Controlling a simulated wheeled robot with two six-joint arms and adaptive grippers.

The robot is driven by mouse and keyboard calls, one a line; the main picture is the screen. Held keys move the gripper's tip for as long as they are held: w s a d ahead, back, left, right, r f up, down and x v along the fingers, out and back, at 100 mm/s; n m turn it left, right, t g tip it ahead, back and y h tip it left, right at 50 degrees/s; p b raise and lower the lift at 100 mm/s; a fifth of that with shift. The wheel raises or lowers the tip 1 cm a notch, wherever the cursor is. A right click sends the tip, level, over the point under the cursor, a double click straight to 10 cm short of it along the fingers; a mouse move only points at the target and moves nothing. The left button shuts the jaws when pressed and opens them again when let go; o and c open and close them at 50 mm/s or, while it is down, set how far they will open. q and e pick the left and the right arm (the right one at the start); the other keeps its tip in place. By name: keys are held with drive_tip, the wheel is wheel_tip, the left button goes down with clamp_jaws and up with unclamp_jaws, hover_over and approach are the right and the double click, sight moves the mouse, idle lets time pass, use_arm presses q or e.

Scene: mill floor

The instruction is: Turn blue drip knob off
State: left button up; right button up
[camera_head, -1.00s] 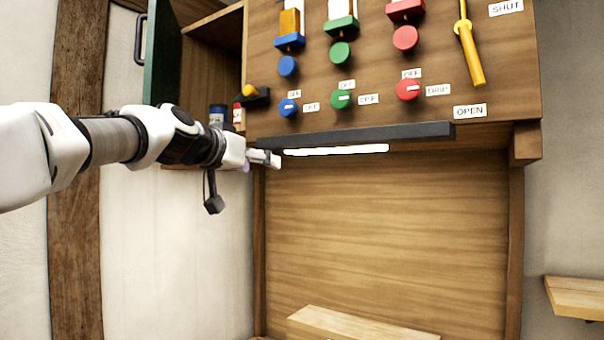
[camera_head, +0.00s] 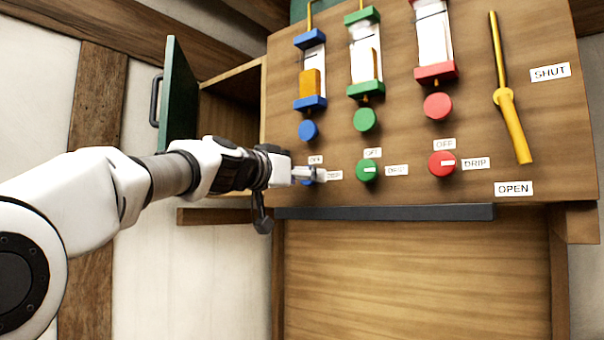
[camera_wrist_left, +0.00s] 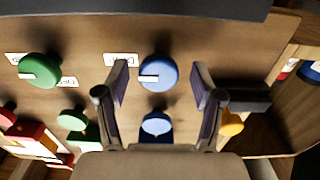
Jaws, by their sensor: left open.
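The lower blue knob (camera_wrist_left: 158,72) sits on the wooden panel, and its white mark points left in the left wrist view, toward the DRIP label (camera_head: 334,175). In the head view it is mostly hidden behind my gripper; the OFF label (camera_head: 315,160) is above it. My left gripper (camera_head: 308,175) is open in front of it. In the left wrist view its fingers (camera_wrist_left: 160,88) stand on either side of the knob, with gaps showing. I cannot tell whether the tips reach the knob's depth. My right gripper is not in view.
Another round blue knob (camera_head: 308,130) is just above, under a blue-capped gauge (camera_head: 312,85). Green (camera_head: 367,170) and red (camera_head: 441,164) knobs lie to the right, then a yellow lever (camera_head: 513,125). A dark ledge (camera_head: 385,212) runs below. An open green door (camera_head: 178,95) is at left.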

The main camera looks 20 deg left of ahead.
use_arm(q)
drive_tip(key=shift+s+r, duration=0.15)
drive_tip(key=shift+s, duration=0.2)
drive_tip(key=c, duration=0.4)
drive_tip(key=shift+s, duration=0.15)
drive_tip(key=c, duration=0.5)
drive_tip(key=shift+a, duration=0.1)
drive_tip(key=shift+c, duration=1.3)
drive_tip(key=shift+n, duration=0.3)
drive_tip(key=shift+r+n+p, duration=0.1)
drive_tip(key=shift+n+p, duration=1.05)
drive_tip(key=shift+n, duration=7.55)
drive_tip(key=shift+r, duration=0.1)
